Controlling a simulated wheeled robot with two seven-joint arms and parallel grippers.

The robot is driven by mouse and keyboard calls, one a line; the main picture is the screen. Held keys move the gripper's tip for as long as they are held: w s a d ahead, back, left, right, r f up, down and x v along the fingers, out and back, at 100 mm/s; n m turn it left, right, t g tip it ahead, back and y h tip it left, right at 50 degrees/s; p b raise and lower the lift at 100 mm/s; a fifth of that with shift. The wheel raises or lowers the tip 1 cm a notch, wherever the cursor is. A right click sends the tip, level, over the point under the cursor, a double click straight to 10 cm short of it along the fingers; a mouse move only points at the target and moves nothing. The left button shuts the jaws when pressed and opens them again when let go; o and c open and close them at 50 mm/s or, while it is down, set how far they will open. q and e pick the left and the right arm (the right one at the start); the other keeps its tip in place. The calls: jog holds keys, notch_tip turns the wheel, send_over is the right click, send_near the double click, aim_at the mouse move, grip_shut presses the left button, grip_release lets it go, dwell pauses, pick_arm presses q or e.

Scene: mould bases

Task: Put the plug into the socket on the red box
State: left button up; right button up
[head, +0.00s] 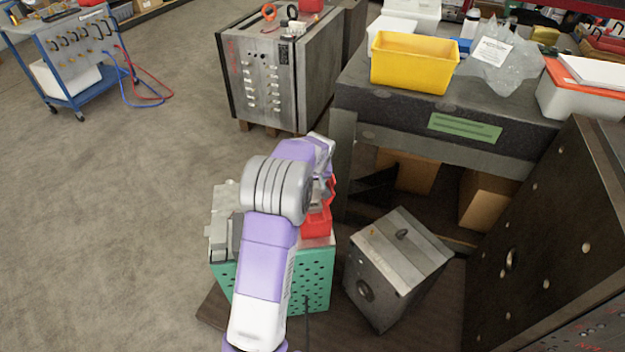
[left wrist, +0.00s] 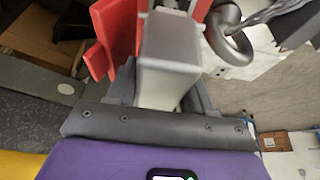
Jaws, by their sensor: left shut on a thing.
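My left gripper (left wrist: 166,88) is shut on a pale grey block-shaped piece (left wrist: 168,62), which looks like the plug. The red box (head: 317,222) stands on a green perforated crate (head: 313,278) in the head view, partly behind my left arm. Red parts (left wrist: 118,30) show close beside the held piece in the left wrist view. The socket cannot be made out, and I cannot tell whether the plug touches it. My right gripper is not in view.
A grey metal fixture (head: 221,225) sits on the crate's left side. A steel mould block (head: 398,262) stands to the right, near a workbench (head: 350,100) with a yellow bin (head: 414,62). A grey ring (left wrist: 228,36) is close to the held piece. Open floor lies left.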

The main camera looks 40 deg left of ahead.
pick_arm(q)
jog(key=shift+f, duration=0.35)
dwell(0.7)
jog(key=shift+f+b, duration=0.45)
jog(key=shift+f, duration=0.15)
jog(key=shift+f+b, duration=0.3)
jog(key=shift+f, duration=0.05)
jog(key=shift+s+d+f, duration=0.15)
jog(key=shift+s+f, duration=0.05)
jog(key=shift+f, duration=0.4)
dwell(0.9)
